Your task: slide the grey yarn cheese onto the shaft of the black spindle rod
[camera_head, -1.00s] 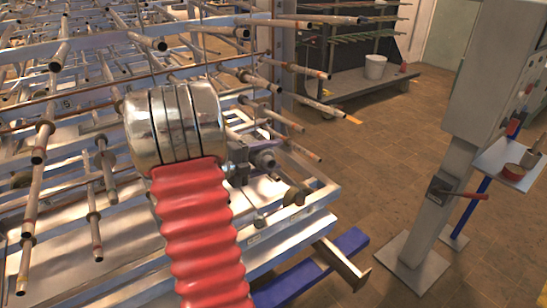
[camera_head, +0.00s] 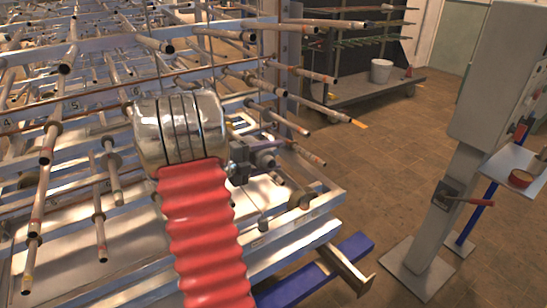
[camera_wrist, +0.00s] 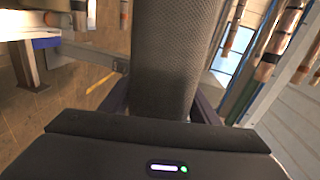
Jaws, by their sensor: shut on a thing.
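The grey yarn cheese (camera_wrist: 172,58) is a woven-looking grey cylinder that fills the middle of the wrist view. My gripper (camera_wrist: 162,104) is shut on it, with dark fingers at both sides of its lower end. Many spindle rods stick out of the rack in the head view, and I cannot tell which is the black spindle rod. Some rods (camera_wrist: 280,40) show at the right of the wrist view, beside the yarn cheese and apart from it.
The metal rack (camera_head: 285,222) fills the left of the head view, its rods pointing toward me. A grey control post (camera_head: 440,190) with a small shelf (camera_head: 515,170) stands at the right. A white bucket (camera_head: 381,70) sits on a cart behind. Open tiled floor lies between.

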